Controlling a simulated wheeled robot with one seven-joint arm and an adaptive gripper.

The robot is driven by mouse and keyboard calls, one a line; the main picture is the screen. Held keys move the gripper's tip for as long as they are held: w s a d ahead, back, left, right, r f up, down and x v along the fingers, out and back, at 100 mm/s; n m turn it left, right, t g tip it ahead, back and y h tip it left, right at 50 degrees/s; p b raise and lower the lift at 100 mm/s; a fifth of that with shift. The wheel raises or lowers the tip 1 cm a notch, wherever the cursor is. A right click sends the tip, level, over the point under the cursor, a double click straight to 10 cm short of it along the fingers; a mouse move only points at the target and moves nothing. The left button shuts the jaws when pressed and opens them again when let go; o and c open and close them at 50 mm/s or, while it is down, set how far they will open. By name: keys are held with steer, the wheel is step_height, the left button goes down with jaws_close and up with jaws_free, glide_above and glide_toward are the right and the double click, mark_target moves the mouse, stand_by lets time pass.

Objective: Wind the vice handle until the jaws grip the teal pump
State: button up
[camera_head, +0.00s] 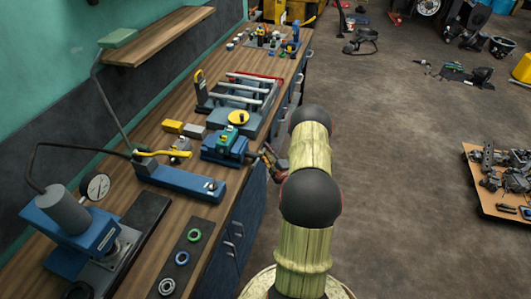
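A blue vice (218,153) is mounted near the front edge of the wooden workbench. A small teal part with a yellow piece, which looks like the teal pump (224,139), sits at the vice's jaws. I cannot tell whether the jaws touch it. My gripper (266,155) is at the vice's right end, beside the bench's front edge, where the handle would be. The handle itself is too small and covered to make out. My gripper is small and partly hidden by my arm, so I cannot tell whether its fingers are open or shut.
Behind the vice is a grey fixture with a yellow disc (238,118) and rails. Left of it are yellow and grey blocks (184,129). A long blue tool (180,178) and a mat with rings (188,256) lie nearer.

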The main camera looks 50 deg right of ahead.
steer(key=shift+a, duration=0.2)
steer(key=v, duration=1.2)
stand_by(0.4)
